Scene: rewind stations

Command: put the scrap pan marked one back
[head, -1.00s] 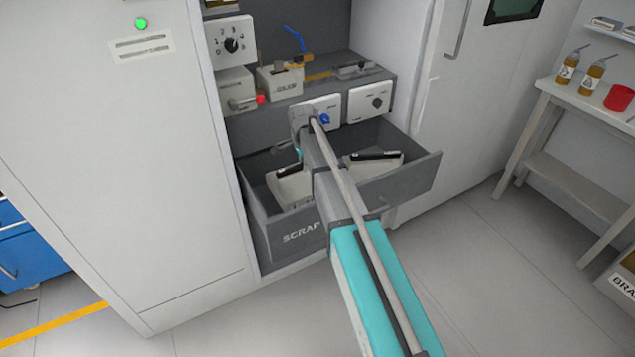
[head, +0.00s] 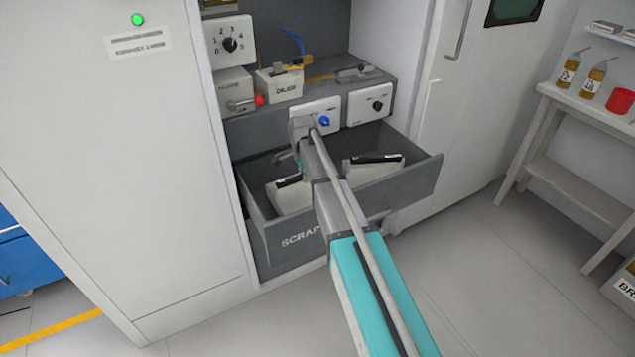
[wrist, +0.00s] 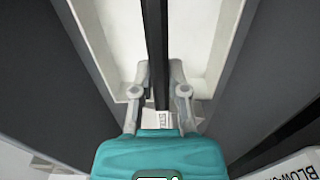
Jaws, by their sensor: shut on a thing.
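In the wrist view my gripper (wrist: 158,74) is shut on the black handle bar of a white scrap pan (wrist: 115,42). A small label below the fingers is too small to read. In the head view a white pan (head: 290,197) with a black handle is at the left of the open grey scrap drawer (head: 275,257), partly hidden by my arm. The held pan appears to be this one; whether it touches the drawer floor I cannot tell. A second white pan (head: 375,170) is at the drawer's right. No number shows on either.
Above the drawer are a white panel with a blue knob (head: 324,121), another panel (head: 368,104) and a shelf with small devices. A tall white cabinet (head: 130,180) stands close on the left. The floor on the right is clear up to a side table (head: 570,110).

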